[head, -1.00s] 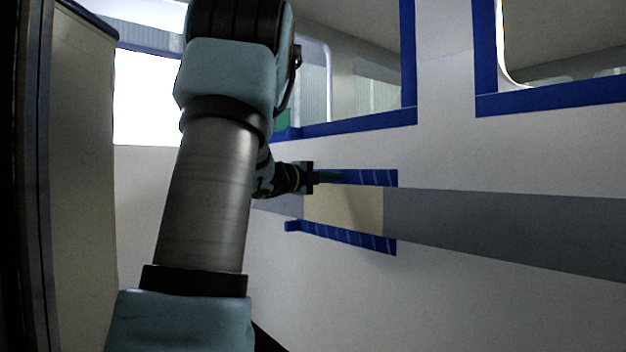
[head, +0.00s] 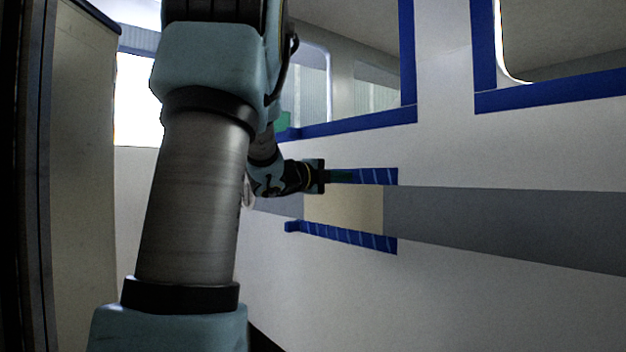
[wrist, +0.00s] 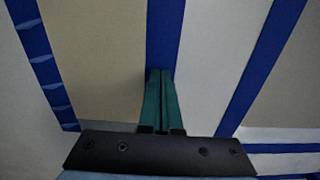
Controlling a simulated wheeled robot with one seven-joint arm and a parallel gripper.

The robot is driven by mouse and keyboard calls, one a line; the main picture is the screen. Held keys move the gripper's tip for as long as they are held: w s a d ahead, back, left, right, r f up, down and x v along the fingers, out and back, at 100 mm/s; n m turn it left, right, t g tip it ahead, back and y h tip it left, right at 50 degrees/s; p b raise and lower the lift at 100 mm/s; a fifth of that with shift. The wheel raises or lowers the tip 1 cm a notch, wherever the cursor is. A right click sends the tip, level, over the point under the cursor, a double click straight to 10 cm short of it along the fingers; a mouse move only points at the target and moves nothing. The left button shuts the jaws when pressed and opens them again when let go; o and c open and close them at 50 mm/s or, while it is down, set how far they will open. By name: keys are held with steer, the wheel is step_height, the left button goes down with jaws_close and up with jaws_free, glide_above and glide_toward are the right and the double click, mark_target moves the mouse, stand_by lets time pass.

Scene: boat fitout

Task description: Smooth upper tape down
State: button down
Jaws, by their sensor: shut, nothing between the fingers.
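The upper tape (head: 376,176) is a blue strip on the wall along the top edge of a cream patch (head: 345,208). Pale crease marks show on its right part in the head view. My gripper (head: 351,176) is shut and empty, its green fingers pointing right along the strip and covering its left part. In the wrist view my gripper (wrist: 161,72) has its fingertips over the upper tape (wrist: 166,30), which looks plain ahead of them. I cannot tell if they touch. The lower tape (head: 345,237) runs below the patch, with pale creases.
Blue masking tape (head: 350,126) borders the window above the strip; it also shows in the wrist view (wrist: 262,65). A grey band (head: 500,225) runs right from the patch. A tall panel (head: 82,180) stands at the left. The wall right of my gripper is clear.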

mark_target(371, 176)
steer(key=shift+s+d+f+b, duration=0.1)
steer(key=shift+s+d+b, duration=0.55)
steer(key=shift+s+d, duration=0.2)
steer(key=shift+a, duration=0.1)
steer(key=shift+a, duration=0.1)
steer(key=shift+s, duration=0.1)
steer(key=shift+s+d+b, duration=0.85)
steer(key=shift+s+d, duration=0.45)
steer(key=shift+s+d, duration=0.15)
steer(key=shift+d, duration=0.1)
